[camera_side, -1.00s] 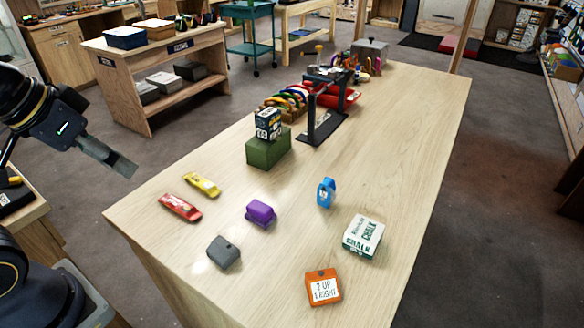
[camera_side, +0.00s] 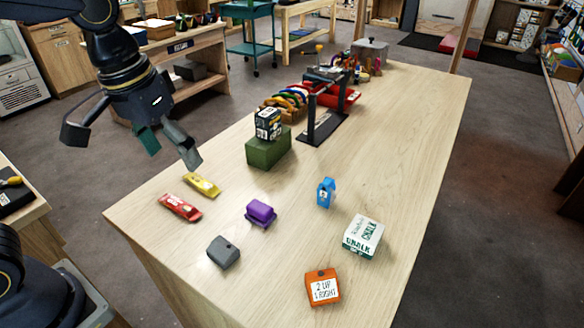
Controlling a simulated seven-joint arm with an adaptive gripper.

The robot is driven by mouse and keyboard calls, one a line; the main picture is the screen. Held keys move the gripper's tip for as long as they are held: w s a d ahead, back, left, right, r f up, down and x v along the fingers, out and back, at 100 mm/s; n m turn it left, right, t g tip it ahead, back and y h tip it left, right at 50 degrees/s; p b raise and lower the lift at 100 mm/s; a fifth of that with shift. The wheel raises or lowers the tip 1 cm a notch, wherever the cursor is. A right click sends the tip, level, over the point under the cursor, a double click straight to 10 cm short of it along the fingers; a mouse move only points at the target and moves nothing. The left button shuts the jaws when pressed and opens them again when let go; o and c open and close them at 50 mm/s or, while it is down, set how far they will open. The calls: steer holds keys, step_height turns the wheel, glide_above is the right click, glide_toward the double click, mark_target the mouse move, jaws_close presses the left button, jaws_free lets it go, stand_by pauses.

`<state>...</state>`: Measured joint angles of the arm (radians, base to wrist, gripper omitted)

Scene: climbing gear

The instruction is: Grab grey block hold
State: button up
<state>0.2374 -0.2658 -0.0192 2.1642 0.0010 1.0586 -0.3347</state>
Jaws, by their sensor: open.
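The grey block hold (camera_side: 223,252) lies on the wooden table near its front left edge, with a small dark hole in its top. Nothing touches it. My gripper (camera_side: 168,148) is open and empty. It hangs in the air at the upper left, above and behind the grey block, near the table's left edge. One finger shows close above the yellow bar in the picture, well clear of the grey block.
A purple hold (camera_side: 261,213) sits right of and behind the grey block. Red (camera_side: 180,207) and yellow (camera_side: 202,185) wrapped bars lie behind it. An orange block (camera_side: 322,287), a chalk box (camera_side: 363,237), a blue item (camera_side: 326,192) and a green block (camera_side: 268,148) stand apart.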

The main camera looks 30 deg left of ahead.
steer(key=d+f+m+g, duration=0.2)
steer(key=d+f, duration=0.4)
glide_above(222, 247)
steer(key=f, duration=0.9)
steer(key=shift+s+d+f, duration=0.25)
steer(key=shift+w+a+f, duration=0.15)
steer(key=shift+f, duration=1.4)
steer(key=shift+w+a+f, duration=0.1)
steer(key=shift+f, duration=1.45)
steer(key=shift+c, duration=0.4)
steer(key=c, duration=1.2)
